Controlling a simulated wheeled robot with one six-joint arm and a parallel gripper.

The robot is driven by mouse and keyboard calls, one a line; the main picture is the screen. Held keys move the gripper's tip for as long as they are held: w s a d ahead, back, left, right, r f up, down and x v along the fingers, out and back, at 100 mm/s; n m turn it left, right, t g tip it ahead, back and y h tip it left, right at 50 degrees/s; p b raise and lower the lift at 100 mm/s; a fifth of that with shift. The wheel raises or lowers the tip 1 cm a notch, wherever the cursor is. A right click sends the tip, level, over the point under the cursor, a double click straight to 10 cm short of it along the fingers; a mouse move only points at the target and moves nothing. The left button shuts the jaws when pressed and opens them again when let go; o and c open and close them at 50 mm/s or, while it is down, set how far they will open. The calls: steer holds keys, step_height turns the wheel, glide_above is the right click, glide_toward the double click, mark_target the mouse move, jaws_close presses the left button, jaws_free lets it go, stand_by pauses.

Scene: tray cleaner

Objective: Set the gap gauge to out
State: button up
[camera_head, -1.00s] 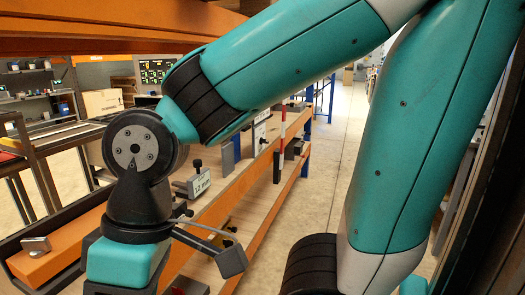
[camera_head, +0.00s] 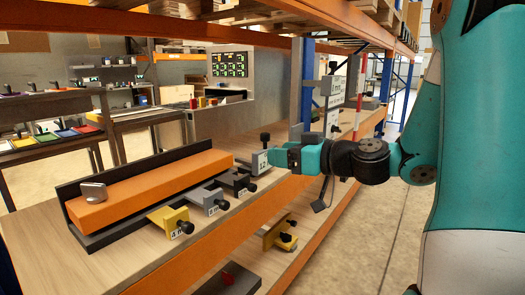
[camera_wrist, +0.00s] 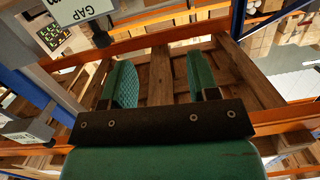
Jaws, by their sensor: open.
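The word GAP shows upside down on a pale plate (camera_wrist: 75,10) at the top left of the wrist view. In the head view a grey unit with a small label (camera_head: 332,85) is on the blue post, above and right of my gripper; its setting is too small to read. My gripper (camera_head: 276,158) points left over the bench edge, close to a grey block labelled 12 (camera_head: 260,163); I cannot tell whether they touch. In the wrist view my gripper (camera_wrist: 160,80) has two green fingers apart, with nothing between them.
A yellow block labelled 4 (camera_head: 172,222) and grey blocks (camera_head: 209,200) stand along the bench front. An orange bar (camera_head: 150,188) lies in a black angle with a metal piece (camera_head: 93,192) on it. Orange shelf beams run above and below. The aisle floor (camera_head: 375,215) is clear.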

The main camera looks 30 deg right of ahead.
mark_target(269, 135)
steer(key=d+m+t+h, duration=0.2)
steer(key=d+h, duration=0.1)
steer(key=d, duration=0.4)
steer(key=w+p, duration=0.3)
steer(key=w, duration=0.2)
steer(key=w+a+p, duration=0.1)
steer(key=w+p, duration=0.2)
steer(key=w, duration=0.2)
steer(key=w+a+p, duration=0.1)
steer(key=w+p, duration=0.3)
steer(key=w, duration=0.1)
steer(key=shift+w+a, duration=0.1)
steer(key=shift+w, duration=0.7)
steer(key=shift+c, duration=0.3)
